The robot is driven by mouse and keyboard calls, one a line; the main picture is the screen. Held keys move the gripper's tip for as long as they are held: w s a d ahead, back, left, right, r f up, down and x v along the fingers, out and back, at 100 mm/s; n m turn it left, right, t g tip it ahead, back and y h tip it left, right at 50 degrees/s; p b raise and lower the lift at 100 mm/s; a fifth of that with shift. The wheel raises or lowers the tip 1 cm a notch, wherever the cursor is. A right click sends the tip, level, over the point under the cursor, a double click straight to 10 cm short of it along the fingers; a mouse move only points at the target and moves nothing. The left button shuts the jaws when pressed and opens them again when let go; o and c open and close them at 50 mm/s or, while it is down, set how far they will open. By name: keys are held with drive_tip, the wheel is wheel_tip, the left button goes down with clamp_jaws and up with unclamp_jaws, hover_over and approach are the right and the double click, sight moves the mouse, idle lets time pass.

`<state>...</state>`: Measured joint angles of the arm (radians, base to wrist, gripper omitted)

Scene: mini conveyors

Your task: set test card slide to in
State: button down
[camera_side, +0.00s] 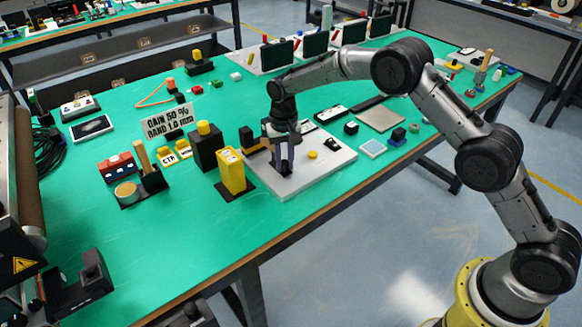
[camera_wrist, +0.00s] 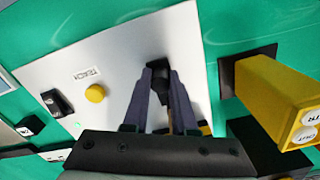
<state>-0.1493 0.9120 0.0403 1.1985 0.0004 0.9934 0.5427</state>
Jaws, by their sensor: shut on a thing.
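A light grey panel (camera_side: 310,175) lies flat on the green bench and also shows in the wrist view (camera_wrist: 110,50). It carries a small printed label (camera_wrist: 87,73), too blurred to read. My gripper (camera_side: 284,168) points down over the panel's left half. In the wrist view its two dark fingers (camera_wrist: 160,80) close around a small black piece (camera_wrist: 157,65), apparently the test card slide's handle. The slide's track and most of the handle are hidden by the fingers, so I cannot tell its position.
The panel has a yellow button (camera_wrist: 95,93) and a black switch (camera_wrist: 57,103). A yellow box (camera_side: 231,172) stands close left of the panel, beside a black block with a yellow top (camera_side: 204,148). A grey plate (camera_side: 382,118) lies to the right.

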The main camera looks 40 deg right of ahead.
drive_tip(key=shift+w+r, duration=0.15)
drive_tip(key=shift+w, duration=1.9)
drive_tip(key=c, duration=0.7)
unclamp_jaws()
drive_tip(key=shift+c, duration=0.2)
wheel_tip(320, 180, up, 14)
drive_tip(key=shift+f, duration=0.15)
